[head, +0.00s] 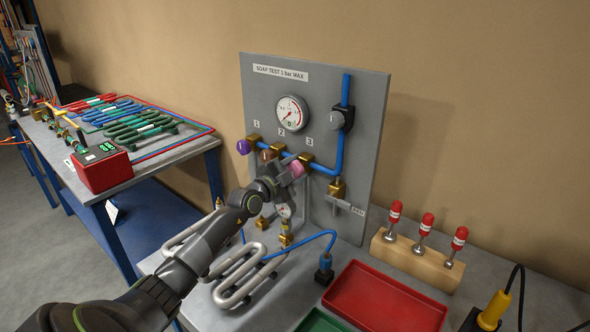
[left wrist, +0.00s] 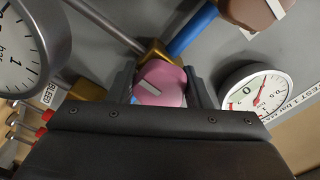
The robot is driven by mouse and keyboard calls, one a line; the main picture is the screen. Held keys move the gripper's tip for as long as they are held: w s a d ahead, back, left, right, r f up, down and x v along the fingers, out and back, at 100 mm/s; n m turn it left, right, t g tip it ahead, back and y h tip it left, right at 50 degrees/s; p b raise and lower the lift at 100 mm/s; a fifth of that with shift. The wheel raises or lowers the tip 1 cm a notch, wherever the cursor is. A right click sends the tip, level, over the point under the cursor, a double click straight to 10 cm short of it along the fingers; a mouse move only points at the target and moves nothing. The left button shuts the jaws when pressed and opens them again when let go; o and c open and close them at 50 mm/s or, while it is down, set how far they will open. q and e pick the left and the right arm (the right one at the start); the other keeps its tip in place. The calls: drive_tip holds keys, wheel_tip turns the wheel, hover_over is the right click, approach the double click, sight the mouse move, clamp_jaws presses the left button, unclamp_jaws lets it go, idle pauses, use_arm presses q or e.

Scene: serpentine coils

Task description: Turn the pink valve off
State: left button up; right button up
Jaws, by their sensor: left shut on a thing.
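The pink valve (head: 297,169) is a round knob on the third brass fitting, labelled 3, of the grey test panel (head: 261,103). In the left wrist view the pink knob (left wrist: 160,78) sits between the two dark fingers, with a pale stripe across its face. My left gripper (head: 286,173) comes in from the lower left and is shut on the knob; it also shows in the left wrist view (left wrist: 160,94). The finger bodies hide the knob's lower edge there. My right gripper is not in view.
A purple valve (head: 243,147) and a brown valve (head: 268,154) sit left of the pink one. A gauge (head: 292,114) and a dark knob (head: 341,118) are above. Grey coils (head: 240,279), a red tray (head: 384,300) and a wooden block (head: 411,262) with red-handled tools lie below.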

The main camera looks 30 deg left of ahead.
use_arm(q)
drive_tip(key=m+p, duration=0.2)
drive_tip(key=m, duration=0.1)
drive_tip(key=shift+r, duration=0.15)
drive_tip(key=m+p, duration=0.1)
drive_tip(key=m, duration=0.2)
drive_tip(key=shift+m+p, duration=0.3)
drive_tip(key=m+p, duration=0.1)
drive_tip(key=m, duration=0.3)
drive_tip(key=shift+m, duration=0.3)
drive_tip(key=m, duration=1.5)
drive_tip(key=shift+d+b, duration=0.1)
drive_tip(key=shift+b, duration=0.2)
drive_tip(key=m+b, duration=0.1)
drive_tip(key=m, duration=0.4)
drive_tip(key=shift+d+m+b, duration=0.1)
drive_tip(key=shift+m+b, duration=0.7)
drive_tip(key=shift+m, duration=1.4)
